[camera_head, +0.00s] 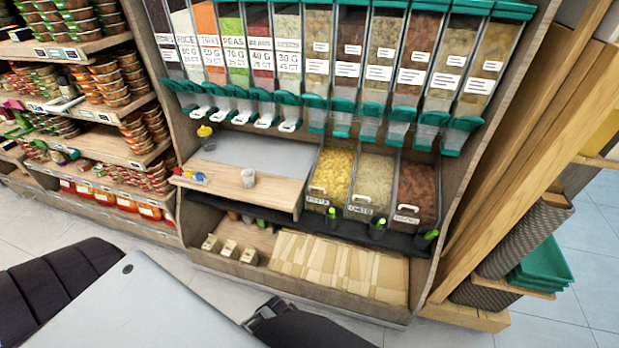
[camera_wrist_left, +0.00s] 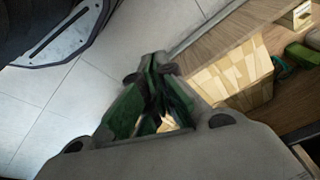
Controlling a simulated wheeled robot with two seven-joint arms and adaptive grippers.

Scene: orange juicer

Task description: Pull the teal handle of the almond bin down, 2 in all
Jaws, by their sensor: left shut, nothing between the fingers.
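A row of clear dispenser bins (camera_head: 318,50) with teal tops and teal handles (camera_head: 315,101) stands on the upper shelf in the head view. Several left bins carry large labels with rice, peas and other words; the right bins have small labels that I cannot read. Brown contents show in a few bins, such as one at the right (camera_head: 420,40), but I cannot tell which holds almonds. My left gripper (camera_wrist_left: 153,72) shows in the left wrist view, shut and empty, with green pads, above the floor and low shelf area, away from the handles. My right gripper is not in view.
Stocked shelves (camera_head: 100,90) stand left, a wooden rack (camera_head: 530,130) right. The tiled floor is clear in front.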

